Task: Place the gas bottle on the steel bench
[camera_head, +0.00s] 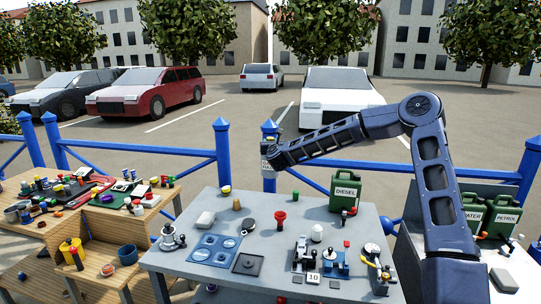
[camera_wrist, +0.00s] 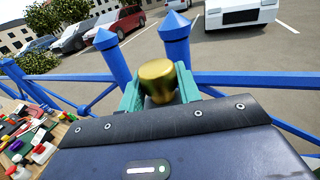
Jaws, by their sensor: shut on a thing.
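My gripper (camera_wrist: 159,92) is shut on the gas bottle (camera_wrist: 157,78), with a green finger on each side. Only its round brass-coloured top shows clearly in the wrist view; its lower part is hidden behind my wrist. The bottle appears clear of the bench top there.
A cluttered wooden bench (camera_head: 105,267) stands at left. A blue railing (camera_head: 140,149) runs behind. Bare steel shows near the far left.

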